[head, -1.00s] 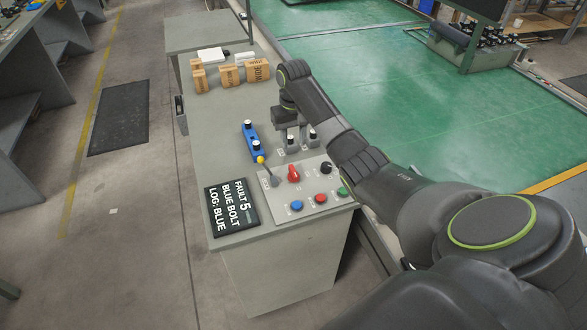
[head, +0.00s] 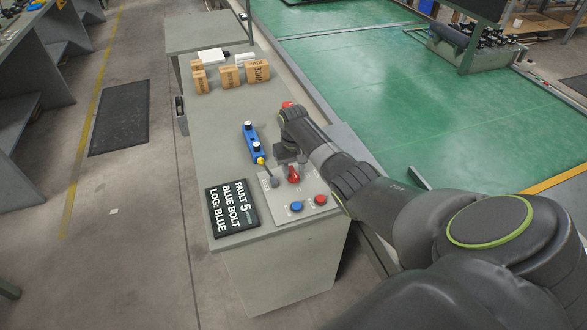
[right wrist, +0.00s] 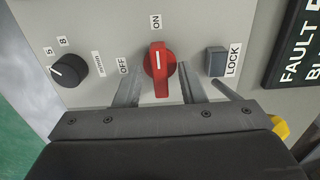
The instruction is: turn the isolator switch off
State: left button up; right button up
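The isolator switch is a red rotary knob (right wrist: 159,68) on a grey panel. In the right wrist view its white mark points up at the ON label (right wrist: 156,21), and the OFF label (right wrist: 123,65) is to its left. In the head view the red knob (head: 293,175) shows just below my right gripper (head: 290,162). In the right wrist view my right gripper (right wrist: 159,84) is open, one finger on each side of the knob's lower part. Gaps show between fingers and knob; whether they touch lower down is unclear. My left gripper is out of view.
A black display (head: 232,208) lies left.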

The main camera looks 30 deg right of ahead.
grip_shut()
jog(key=shift+r+n, duration=0.1)
jog(key=shift+n, duration=0.2)
jog(key=shift+n+p, duration=0.55)
jog(key=shift+n, duration=0.45)
jog(key=n+p, duration=0.1)
jog(key=n, duration=0.2)
jog(key=shift+n, duration=0.3)
jog(key=n, duration=1.1)
jog(key=shift+n+p, duration=0.3)
